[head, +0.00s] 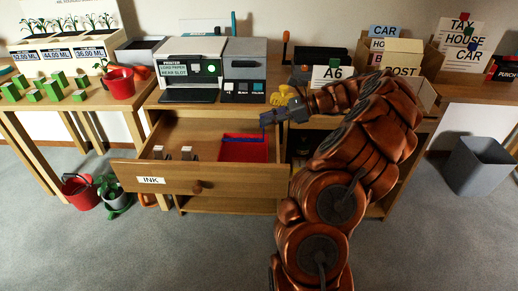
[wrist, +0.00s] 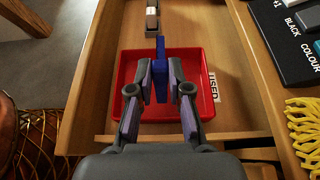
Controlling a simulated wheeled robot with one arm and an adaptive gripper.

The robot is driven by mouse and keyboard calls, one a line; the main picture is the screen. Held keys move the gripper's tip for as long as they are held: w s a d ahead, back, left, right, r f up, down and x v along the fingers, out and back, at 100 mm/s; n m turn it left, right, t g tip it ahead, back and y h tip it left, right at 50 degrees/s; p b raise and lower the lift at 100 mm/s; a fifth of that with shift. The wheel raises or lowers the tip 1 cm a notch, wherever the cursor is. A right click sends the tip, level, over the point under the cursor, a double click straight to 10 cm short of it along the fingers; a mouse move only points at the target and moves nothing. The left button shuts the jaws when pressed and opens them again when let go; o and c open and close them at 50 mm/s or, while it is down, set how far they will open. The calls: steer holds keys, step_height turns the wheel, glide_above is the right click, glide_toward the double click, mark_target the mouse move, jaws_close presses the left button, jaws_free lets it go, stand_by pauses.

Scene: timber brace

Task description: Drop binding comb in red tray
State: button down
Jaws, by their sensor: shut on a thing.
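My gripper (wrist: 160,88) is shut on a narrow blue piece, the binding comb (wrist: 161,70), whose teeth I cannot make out. The comb is above the red tray (wrist: 193,54) in the wrist view, with the fingers on either side of it. In the head view my gripper (head: 268,118) is above the back right of the red tray (head: 245,153). The tray sits inside the open drawer, at its right end. It has a white label reading "USED" beside it in the wrist view. The tray floor is partly hidden by the fingers.
The open wooden drawer marked "INK" (head: 151,181) also holds small dark and white pieces (head: 188,153) left of the tray. A printer (head: 190,68) and a grey box (head: 245,70) stand on the desk behind. A yellow ribbed thing (wrist: 303,125) lies on the desktop. A grey bin (head: 478,166) is far right.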

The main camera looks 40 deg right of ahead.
step_height(320, 180, down, 8)
steer(key=shift+f+b, duration=0.15)
steer(key=shift+b, duration=0.65)
steer(key=c, duration=1.1)
jaws_free()
steer(key=p+v, duration=0.2)
steer(key=v, duration=1)
